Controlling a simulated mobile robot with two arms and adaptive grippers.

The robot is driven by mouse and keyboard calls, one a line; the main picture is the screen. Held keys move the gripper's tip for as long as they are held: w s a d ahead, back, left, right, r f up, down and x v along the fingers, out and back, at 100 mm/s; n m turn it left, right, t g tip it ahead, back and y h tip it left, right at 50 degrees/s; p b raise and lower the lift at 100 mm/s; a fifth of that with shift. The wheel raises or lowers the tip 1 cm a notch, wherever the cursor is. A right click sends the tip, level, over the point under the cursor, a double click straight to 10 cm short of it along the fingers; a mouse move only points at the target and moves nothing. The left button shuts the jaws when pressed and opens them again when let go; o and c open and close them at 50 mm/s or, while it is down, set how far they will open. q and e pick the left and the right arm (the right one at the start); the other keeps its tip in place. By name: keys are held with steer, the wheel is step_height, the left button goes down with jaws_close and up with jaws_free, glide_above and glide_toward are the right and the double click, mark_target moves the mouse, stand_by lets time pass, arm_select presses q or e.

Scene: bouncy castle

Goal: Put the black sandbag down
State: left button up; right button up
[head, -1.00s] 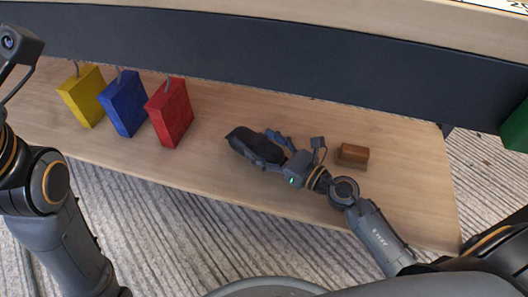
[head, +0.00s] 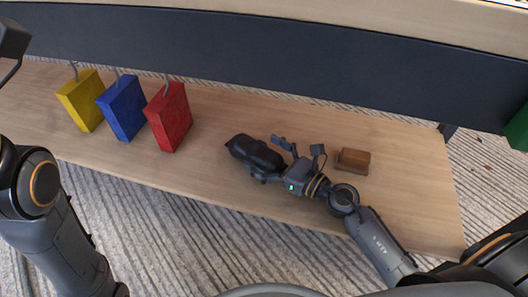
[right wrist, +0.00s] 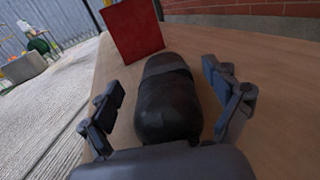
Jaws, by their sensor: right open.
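The black sandbag (head: 255,154) lies on the wooden shelf (head: 225,190), right of the red block. It also shows in the right wrist view (right wrist: 168,100), lying lengthwise between the spread fingers. My right gripper (head: 275,160) is open around the near end of the sandbag, with a visible gap on the right side in the wrist view (right wrist: 165,97). Of my left arm, only links show at the left edge of the head view; its gripper is not in view.
Yellow (head: 82,100), blue (head: 122,107) and red (head: 169,116) blocks with grey hooks stand at the shelf's left. A small brown wooden block (head: 353,161) lies right of my right gripper. A dark panel (head: 270,62) runs behind. Bare shelf lies between the red block and sandbag.

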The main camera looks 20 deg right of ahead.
mark_target(281, 164)
steer(key=shift+r, duration=0.1)
steer(key=shift+r, duration=0.2)
steer(key=v, duration=0.4)
steer(key=shift+s+d+f, duration=0.15)
steer(key=shift+s+f, duration=0.1)
steer(key=v, duration=0.6)
steer(key=shift+s+d+r, duration=0.1)
steer(key=shift+s+d, duration=0.35)
steer(key=shift+s, duration=0.15)
